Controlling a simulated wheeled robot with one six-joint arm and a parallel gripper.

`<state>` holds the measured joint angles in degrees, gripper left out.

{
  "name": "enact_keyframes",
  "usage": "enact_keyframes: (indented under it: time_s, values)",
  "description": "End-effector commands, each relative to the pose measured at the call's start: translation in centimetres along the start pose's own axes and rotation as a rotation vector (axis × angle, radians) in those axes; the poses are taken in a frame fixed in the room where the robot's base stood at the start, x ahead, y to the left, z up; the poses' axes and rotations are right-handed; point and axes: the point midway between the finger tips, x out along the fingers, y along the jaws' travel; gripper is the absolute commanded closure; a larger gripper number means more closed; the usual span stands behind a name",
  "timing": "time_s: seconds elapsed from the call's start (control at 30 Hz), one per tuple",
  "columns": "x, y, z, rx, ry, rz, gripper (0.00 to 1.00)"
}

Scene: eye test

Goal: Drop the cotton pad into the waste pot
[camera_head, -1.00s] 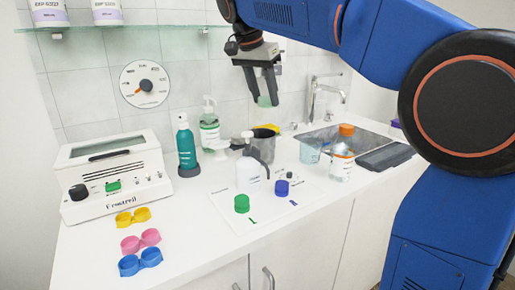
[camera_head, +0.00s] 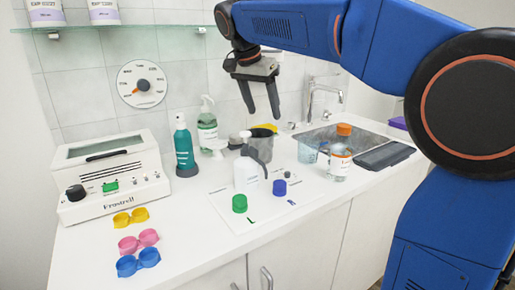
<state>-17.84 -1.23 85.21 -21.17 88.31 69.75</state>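My gripper (camera_head: 264,114) is open and empty, with its fingers pointing down above the dark grey pot. That pot (camera_head: 263,147), which I take as the waste pot, stands upright on the counter behind the white spray bottle, which covers part of it. No cotton pad shows clearly in the head view now. The inside of the pot is mostly hidden, so I cannot tell whether the pad lies in it.
A white spray bottle (camera_head: 246,172), a green pump bottle (camera_head: 207,125), a teal bottle (camera_head: 184,148) and an orange-capped bottle (camera_head: 340,155) stand around the pot. Green (camera_head: 239,203) and blue (camera_head: 279,187) caps lie in front. A sink (camera_head: 345,137) is at right.

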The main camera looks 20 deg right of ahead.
Motion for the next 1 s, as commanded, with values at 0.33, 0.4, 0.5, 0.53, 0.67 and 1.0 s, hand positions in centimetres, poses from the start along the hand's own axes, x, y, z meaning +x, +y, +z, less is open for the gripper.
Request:
enact_keyframes:
  time_s: [0.33, 0.4, 0.5, 0.53, 0.67, 1.0]
  values:
    - [-1.3, -0.1, 0.0, -0.001, 0.001, -0.002, 0.37]
    - [-2.4, -0.1, 0.0, -0.001, 0.001, -0.002, 0.37]
    - [-4.3, -0.1, 0.0, -0.001, 0.001, -0.003, 0.37]
    - [-4.9, -0.1, 0.0, 0.0, 0.001, -0.003, 0.37]
    - [-7.5, -0.2, 0.0, -0.001, 0.001, -0.003, 0.37]
    - [-14.1, -0.1, 0.0, 0.0, 0.0, -0.002, 0.37]
